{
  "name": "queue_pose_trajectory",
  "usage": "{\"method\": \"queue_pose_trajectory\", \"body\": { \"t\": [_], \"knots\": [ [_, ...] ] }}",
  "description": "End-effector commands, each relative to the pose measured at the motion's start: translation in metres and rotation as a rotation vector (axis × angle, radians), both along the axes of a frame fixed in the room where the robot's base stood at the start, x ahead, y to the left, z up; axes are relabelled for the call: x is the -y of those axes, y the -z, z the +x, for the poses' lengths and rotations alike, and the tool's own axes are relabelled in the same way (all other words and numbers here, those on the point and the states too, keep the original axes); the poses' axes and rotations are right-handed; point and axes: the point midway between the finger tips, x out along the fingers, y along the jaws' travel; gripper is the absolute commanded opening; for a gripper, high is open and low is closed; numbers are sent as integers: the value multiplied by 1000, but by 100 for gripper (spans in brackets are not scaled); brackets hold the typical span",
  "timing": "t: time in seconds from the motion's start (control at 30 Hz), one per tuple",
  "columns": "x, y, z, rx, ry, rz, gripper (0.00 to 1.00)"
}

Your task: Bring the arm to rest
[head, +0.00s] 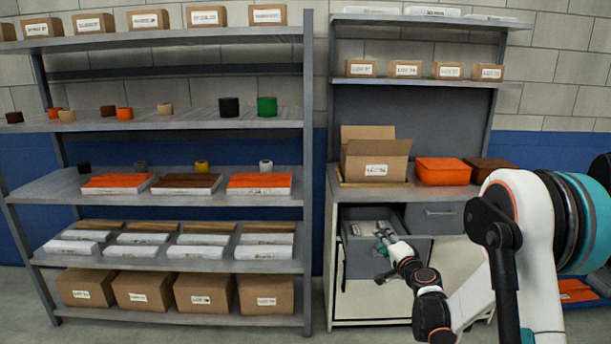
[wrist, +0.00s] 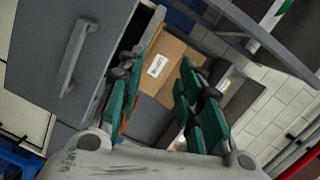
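My gripper (head: 383,240) is at the open left drawer (head: 362,262) of the workbench in the head view, over or just in front of it. I cannot tell its exact depth. In the wrist view its green-padded fingers (wrist: 163,75) stand apart with nothing held between them. Beyond them the wrist view shows a cardboard box (wrist: 160,68). My arm reaches in from the right of the head view, bent low at the elbow. Light items show inside the drawer, partly hidden by the gripper.
An open cardboard box (head: 376,162), an orange box (head: 441,171) and a brown one (head: 487,169) stand on the workbench (head: 430,193). The right drawer (head: 437,217) is shut. A shelf rack (head: 170,126) with tape rolls, panels and boxes stands to the left.

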Motion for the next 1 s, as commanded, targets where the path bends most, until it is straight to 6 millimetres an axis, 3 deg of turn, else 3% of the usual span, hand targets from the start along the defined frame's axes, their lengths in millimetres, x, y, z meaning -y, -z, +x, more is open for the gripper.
{"method": "queue_pose_trajectory", "body": {
  "t": [0.03, 0.2, 0.5, 0.73, 1.0],
  "knots": [
    [-9, -15, -8, -11, -22, -34, 33],
    [-35, -55, -36, -55, -97, -160, 33],
    [-70, -104, -106, -146, -219, -380, 33],
    [-87, -124, -174, -226, -303, -547, 33],
    [-94, -128, -263, -331, -389, -742, 33]
  ]
}}
